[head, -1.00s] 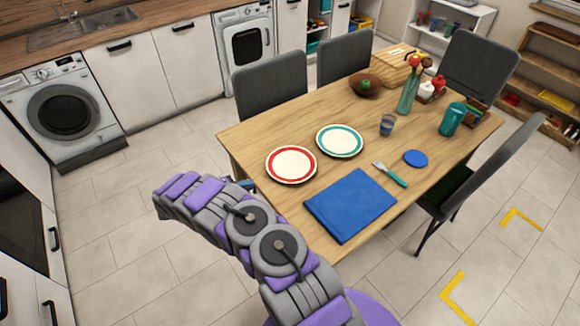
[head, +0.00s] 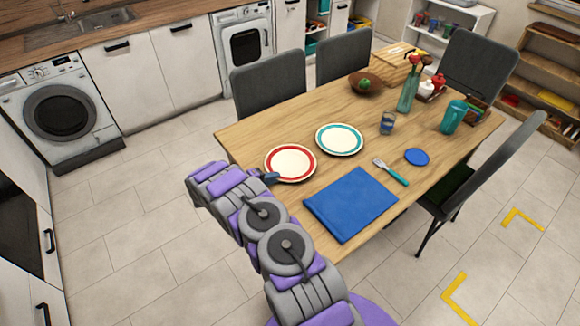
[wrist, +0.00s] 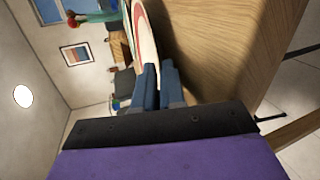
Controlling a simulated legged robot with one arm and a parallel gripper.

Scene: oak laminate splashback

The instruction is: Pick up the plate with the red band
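The plate with the red band (head: 291,162) lies on the wooden table near its left edge, a cream disc with a red ring. In the wrist view the same plate (wrist: 148,33) shows almost edge-on. My gripper (head: 272,178) is at the plate's near-left rim. In the wrist view my gripper's two blue fingers (wrist: 159,65) are close together, one on each side of the rim, with little gap. They look shut on it, though the contact itself is hidden. I see no clear lift of the plate.
A teal-banded plate (head: 339,139) lies just right of and behind the red-banded one. A blue mat (head: 350,204), a teal-handled utensil (head: 391,173), a blue coaster (head: 417,157) and a glass (head: 388,123) are farther right. Chairs (head: 268,90) stand around the table (head: 255,127).

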